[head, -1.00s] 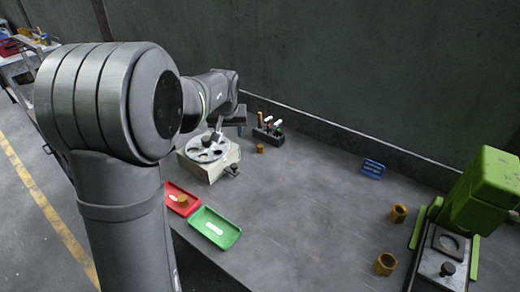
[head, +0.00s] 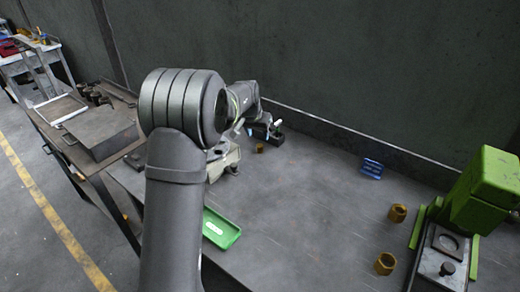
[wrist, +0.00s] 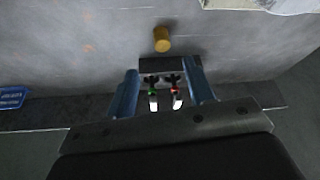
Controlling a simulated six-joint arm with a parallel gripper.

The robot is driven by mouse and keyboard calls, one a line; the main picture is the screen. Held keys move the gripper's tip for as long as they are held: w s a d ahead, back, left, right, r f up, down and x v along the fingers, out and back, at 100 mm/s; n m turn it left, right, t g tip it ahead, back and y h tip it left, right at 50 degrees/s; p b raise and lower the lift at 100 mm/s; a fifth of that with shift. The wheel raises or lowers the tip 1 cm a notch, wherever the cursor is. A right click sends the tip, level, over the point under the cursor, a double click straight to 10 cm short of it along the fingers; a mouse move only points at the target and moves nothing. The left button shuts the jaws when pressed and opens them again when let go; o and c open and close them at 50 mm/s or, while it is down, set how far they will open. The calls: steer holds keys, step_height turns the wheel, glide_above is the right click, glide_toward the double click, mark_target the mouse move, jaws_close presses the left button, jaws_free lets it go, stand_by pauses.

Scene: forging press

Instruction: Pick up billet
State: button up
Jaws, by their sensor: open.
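A small brass-coloured cylinder, the likely billet, stands upright on the bench (head: 260,148); it also shows in the wrist view (wrist: 161,39), above the fingertips. My gripper (wrist: 163,72) is open, its two blue fingers well apart. From the wrist camera, a dark rack (wrist: 168,64) holding tools with green and red collars lies between and beyond the fingers. The cylinder is outside the fingers and not touched.
A wall runs behind the rack. The middle of the bench is clear.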

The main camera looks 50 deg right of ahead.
mark_target(260, 146)
steer(key=x, duration=0.9)
steer(key=shift+w+a+f, duration=0.1)
steer(key=shift+a, duration=0.1)
jaws_close()
